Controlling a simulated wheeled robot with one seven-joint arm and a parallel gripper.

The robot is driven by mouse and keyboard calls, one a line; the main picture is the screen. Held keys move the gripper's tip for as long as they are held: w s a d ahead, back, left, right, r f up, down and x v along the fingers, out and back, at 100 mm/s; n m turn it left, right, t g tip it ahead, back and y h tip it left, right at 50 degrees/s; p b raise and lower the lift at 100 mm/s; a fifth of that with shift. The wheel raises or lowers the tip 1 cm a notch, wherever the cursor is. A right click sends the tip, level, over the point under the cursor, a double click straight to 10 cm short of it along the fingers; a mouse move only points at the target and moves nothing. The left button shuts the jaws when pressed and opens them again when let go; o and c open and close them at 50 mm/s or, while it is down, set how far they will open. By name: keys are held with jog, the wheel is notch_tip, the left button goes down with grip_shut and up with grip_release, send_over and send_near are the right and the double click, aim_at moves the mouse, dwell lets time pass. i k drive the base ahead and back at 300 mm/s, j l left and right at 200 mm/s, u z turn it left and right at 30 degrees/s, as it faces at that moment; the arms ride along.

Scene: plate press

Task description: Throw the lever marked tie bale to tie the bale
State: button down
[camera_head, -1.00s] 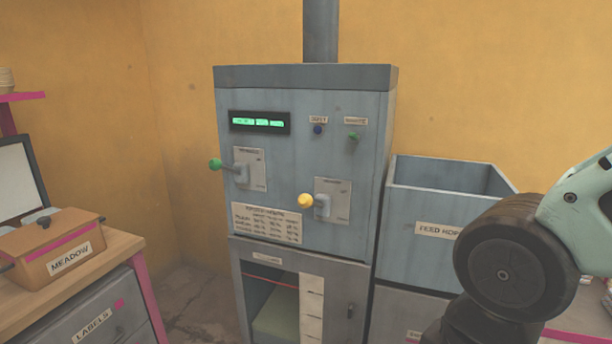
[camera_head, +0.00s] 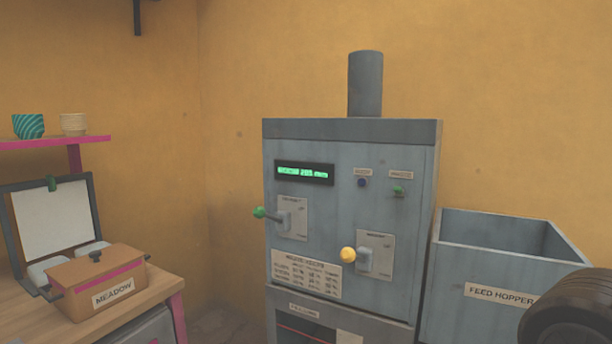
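A grey press cabinet (camera_head: 350,220) stands against the yellow wall. Its front has two levers on pale plates: one with a green knob (camera_head: 259,213) at the left, one with a yellow knob (camera_head: 348,254) lower and to the right. The small print on both lever plates is too blurred to read, so I cannot tell which is marked tie bale. A green-lit display (camera_head: 304,172) sits above the green-knobbed lever. My gripper is out of view; only a dark rounded part of what seems to be my arm shows at the lower right edge.
A grey feed hopper (camera_head: 499,294) stands right of the press. At left, a wooden bench holds a box marked MEADOW (camera_head: 97,284), below a pink shelf (camera_head: 60,142).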

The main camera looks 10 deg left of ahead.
aim_at(259, 212)
jog(key=i+j+u, duration=0.85)
jog(key=i+u, duration=0.25)
jog(key=i, duration=0.15)
